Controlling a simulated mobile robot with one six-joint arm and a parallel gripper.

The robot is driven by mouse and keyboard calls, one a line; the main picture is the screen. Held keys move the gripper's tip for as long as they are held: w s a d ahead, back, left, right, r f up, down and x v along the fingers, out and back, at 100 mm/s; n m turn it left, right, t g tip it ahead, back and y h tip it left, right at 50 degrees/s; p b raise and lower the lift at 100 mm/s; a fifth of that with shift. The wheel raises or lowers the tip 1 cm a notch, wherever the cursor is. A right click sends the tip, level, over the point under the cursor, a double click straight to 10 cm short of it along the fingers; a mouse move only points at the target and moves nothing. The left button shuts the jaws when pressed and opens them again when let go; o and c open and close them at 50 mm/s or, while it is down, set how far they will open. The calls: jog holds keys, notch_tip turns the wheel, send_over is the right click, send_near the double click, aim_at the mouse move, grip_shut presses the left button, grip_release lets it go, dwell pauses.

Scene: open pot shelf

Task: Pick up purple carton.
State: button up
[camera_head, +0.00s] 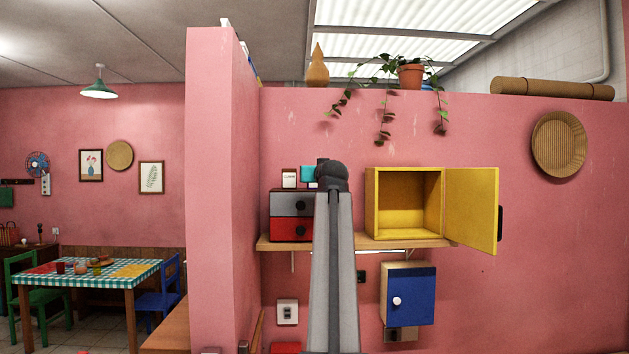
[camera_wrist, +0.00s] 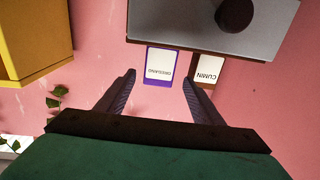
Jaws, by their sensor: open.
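The purple carton (camera_wrist: 147,66) has a white label face with dark lettering. In the wrist view, which looks upside down, it stands at the edge of the grey top of the drawer unit (camera_wrist: 200,30). My gripper (camera_wrist: 158,80) is open and empty. Its two dark fingers lie on either side of the carton in the picture, with gaps on both sides. I cannot tell how far the carton reaches between them. In the head view my arm hides most of the carton and my gripper; a small purple and white patch (camera_head: 313,185) shows beside the arm.
A brown cumin carton (camera_wrist: 203,72) stands close beside the purple one, near one fingertip. An open yellow cabinet (camera_head: 404,203) stands right of my arm on the wooden shelf (camera_head: 350,241). Trailing plant leaves (camera_head: 384,116) hang above.

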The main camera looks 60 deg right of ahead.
aim_at(315, 189)
jog(key=shift+w+d, duration=0.1)
jog(key=p+x, duration=0.2)
jog(key=x, duration=0.1)
jog(key=shift+d+r+p, duration=0.1)
jog(key=shift+d+p, duration=0.1)
jog(key=shift+p, duration=0.2)
jog(key=shift+x, duration=0.85)
jog(key=shift+a, duration=0.1)
jog(key=shift+c, duration=0.4)
jog(key=shift+f, duration=0.2)
jog(key=c, duration=1)
